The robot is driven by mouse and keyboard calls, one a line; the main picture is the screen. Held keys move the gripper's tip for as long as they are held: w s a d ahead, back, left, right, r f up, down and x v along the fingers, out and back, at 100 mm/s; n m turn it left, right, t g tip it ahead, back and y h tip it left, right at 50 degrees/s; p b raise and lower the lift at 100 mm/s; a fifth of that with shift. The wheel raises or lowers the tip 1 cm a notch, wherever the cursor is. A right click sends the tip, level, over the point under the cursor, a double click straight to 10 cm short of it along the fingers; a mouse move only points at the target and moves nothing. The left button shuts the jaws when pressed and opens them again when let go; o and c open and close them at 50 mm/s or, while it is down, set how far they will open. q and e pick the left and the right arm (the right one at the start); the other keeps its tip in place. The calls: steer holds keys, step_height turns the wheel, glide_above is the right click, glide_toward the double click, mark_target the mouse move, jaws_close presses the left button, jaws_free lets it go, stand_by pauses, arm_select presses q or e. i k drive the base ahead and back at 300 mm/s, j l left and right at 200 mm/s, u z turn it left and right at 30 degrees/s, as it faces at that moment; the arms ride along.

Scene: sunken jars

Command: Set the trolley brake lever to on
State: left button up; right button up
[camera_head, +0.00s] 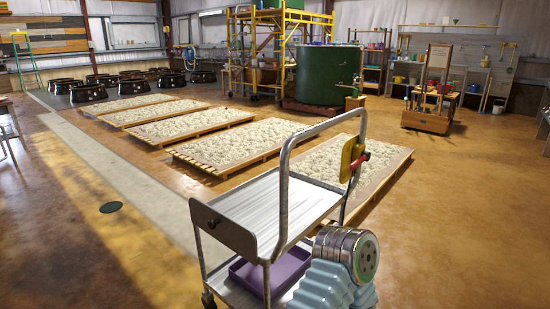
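The metal trolley (277,188) stands in front of me, with a tall tubular handle, a bare top shelf and a lower shelf. A yellow plate (348,157) is fixed to the right upright of the handle. A red-ended lever (360,161) sits at this plate and looks like the brake lever; any on or off marking is too small to read. A grey plate with a dark knob (213,223) is at the trolley's left end.
A purple tray (262,272) is on the trolley's lower shelf. Low slatted beds (238,143) with pale contents lie beyond the trolley. A green tank (325,75), a yellow scaffold (283,20) and a wooden cart (428,119) stand farther back. Open floor (460,210) lies to the right.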

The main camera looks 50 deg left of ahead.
mark_target(366, 156)
steer(key=u, duration=1.25)
steer(key=i+l, duration=0.05)
